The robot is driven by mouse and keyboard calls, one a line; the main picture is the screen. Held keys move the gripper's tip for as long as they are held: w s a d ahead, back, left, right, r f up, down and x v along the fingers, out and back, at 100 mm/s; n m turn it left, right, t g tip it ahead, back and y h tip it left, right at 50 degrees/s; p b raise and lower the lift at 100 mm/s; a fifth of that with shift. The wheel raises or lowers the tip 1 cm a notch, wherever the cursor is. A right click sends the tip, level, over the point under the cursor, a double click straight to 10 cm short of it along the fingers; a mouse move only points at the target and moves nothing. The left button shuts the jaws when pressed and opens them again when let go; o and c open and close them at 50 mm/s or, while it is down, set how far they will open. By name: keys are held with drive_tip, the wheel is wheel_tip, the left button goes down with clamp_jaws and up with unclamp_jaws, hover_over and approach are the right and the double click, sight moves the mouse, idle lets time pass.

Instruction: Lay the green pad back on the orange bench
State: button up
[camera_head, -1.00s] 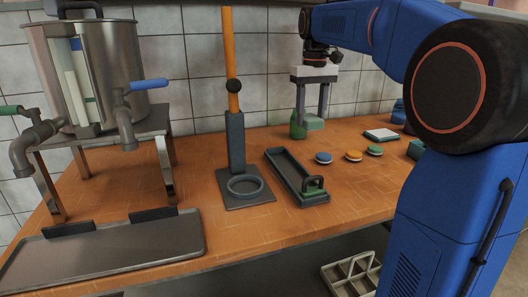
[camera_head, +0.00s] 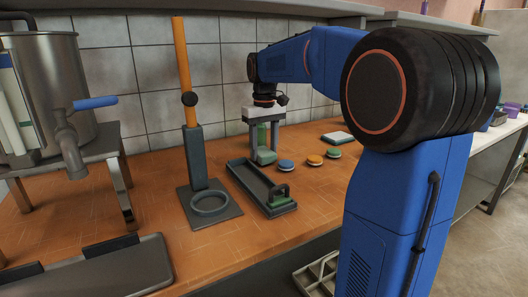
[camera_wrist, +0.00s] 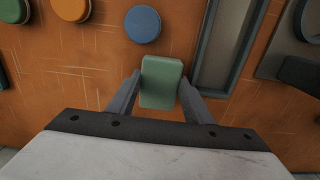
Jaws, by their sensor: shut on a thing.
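The green pad (camera_head: 265,157) is a small pale green block. My gripper (camera_head: 264,154) is shut on it, with one finger on each side. In the wrist view the pad (camera_wrist: 161,84) sits between the fingertips, over the orange bench (camera_wrist: 100,62). In the head view the pad is low over the bench (camera_head: 315,200), just behind the dark tray and left of the blue disc. I cannot tell whether its underside touches the bench.
The dark long tray (camera_head: 240,176) holds a green-based handled tool (camera_head: 280,199). Blue (camera_head: 286,165), orange (camera_head: 314,160) and green (camera_head: 334,154) discs lie to the right. A stand with an orange pole (camera_head: 182,75) is left.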

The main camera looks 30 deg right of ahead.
sight(264, 152)
drive_tip(key=shift+f, duration=0.35)
drive_tip(key=shift+f, duration=0.1)
drive_tip(key=o, duration=0.8)
wheel_tip(264, 152, up, 12)
drive_tip(key=shift+r, duration=0.15)
idle(0.4)
